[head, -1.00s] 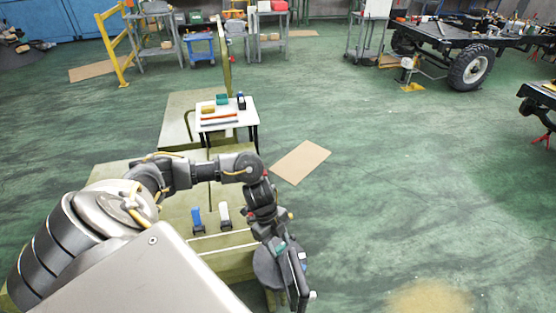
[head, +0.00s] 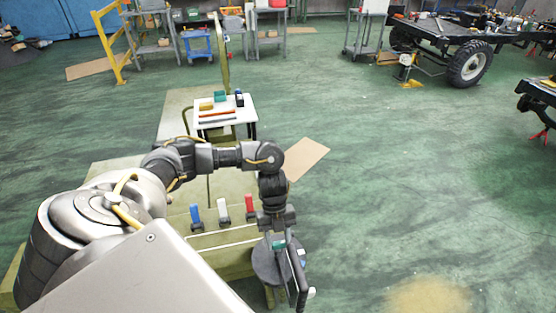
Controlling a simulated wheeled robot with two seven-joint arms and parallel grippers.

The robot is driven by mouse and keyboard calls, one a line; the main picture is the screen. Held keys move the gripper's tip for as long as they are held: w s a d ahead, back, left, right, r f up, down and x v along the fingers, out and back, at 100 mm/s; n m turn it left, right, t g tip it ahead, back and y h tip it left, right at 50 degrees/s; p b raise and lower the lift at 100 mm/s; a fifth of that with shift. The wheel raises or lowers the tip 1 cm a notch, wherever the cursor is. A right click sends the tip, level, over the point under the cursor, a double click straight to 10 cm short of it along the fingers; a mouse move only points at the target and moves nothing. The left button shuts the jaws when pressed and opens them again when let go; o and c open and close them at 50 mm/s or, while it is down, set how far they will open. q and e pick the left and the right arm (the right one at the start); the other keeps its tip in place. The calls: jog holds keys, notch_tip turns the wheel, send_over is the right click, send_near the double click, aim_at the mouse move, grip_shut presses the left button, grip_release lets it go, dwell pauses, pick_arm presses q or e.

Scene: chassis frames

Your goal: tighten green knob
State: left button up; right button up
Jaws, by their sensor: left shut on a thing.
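A small green knob (head: 279,245) shows at the tip of my left gripper (head: 278,234), in the lower middle of the head view. The left gripper points down and is shut on the green knob; its fingers partly hide it. To the left, in a row on the olive-green bench, stand a blue knob (head: 195,214), a white knob (head: 223,208) and a red knob (head: 249,206). My right gripper is not in view.
A dark round disc (head: 266,264) and a dark upright panel (head: 297,272) are close to the left gripper. A small white table (head: 222,122) with parts stands beyond the bench. Open green floor lies to the right.

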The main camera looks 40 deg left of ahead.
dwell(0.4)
pick_arm(q)
jog(key=o, duration=1)
jog(key=shift+r, duration=0.1)
jog(key=v, duration=1)
jog(key=shift+w+r+b, duration=0.15)
jog(key=shift+r+b, duration=0.15)
jog(key=shift+b, duration=0.1)
